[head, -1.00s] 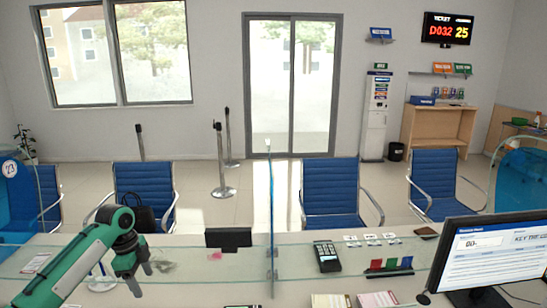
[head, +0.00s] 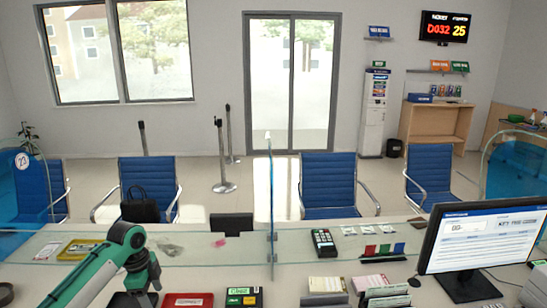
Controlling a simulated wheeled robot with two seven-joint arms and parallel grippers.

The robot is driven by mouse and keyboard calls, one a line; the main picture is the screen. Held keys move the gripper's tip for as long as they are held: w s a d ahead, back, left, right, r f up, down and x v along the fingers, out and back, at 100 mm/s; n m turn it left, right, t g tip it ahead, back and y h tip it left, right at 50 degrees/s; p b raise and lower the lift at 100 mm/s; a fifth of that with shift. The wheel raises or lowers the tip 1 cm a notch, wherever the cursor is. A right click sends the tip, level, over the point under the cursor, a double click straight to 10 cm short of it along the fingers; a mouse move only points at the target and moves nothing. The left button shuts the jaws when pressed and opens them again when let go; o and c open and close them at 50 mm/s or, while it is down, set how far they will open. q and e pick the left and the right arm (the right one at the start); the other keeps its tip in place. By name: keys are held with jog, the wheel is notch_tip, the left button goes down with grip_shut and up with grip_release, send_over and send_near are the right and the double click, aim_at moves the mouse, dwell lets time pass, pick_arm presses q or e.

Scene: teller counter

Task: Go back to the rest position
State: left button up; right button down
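My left arm, green with a dark wrist, comes in from the lower left of the head view and bends down over the counter (head: 232,258). My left gripper (head: 138,297) points down at the bottom edge of the view, left of a red box (head: 187,300). Its fingertips are dark and partly cut off, so whether it is open or shut is unclear. I see nothing clearly held in it. My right gripper and arm are not in view.
A glass divider (head: 271,215) splits the counter. A green-and-black box (head: 243,297) lies right of the red box. A yellow tray (head: 80,249) is beside my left arm. A card terminal (head: 323,242), card stacks (head: 326,285) and a monitor (head: 482,248) stand right.

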pick_arm(q)
jog(key=s+d+f+n+t, duration=0.1)
jog(key=s+d+f+n, duration=0.1)
jog(key=s+d+f, duration=0.6)
jog(key=s+d+f+n, duration=0.2)
jog(key=s+d+f, duration=0.3)
jog(key=s, duration=0.4)
jog(key=s+a+r+n+t+y, duration=0.1)
jog(key=s+n, duration=0.5)
jog(key=s, duration=0.5)
jog(key=s+a+r+n+t, duration=0.15)
jog(key=s+n, duration=0.35)
jog(key=s, duration=0.6)
notch_tip(320, 180, down, 41)
jog(key=g+b, duration=0.2)
jog(key=b, duration=0.8)
jog(key=s+a+f+b, duration=0.2)
jog(key=s+f+b, duration=0.2)
jog(key=s+f, duration=0.5)
jog(key=s+a+f+b, duration=0.1)
jog(key=s+f+b, duration=0.3)
jog(key=s+f, duration=0.6)
notch_tip(320, 180, down, 9)
jog(key=shift+s+a+r+g+y, duration=0.1)
jog(key=shift+s+a+g+y, duration=0.1)
jog(key=shift+a+g+y, duration=0.15)
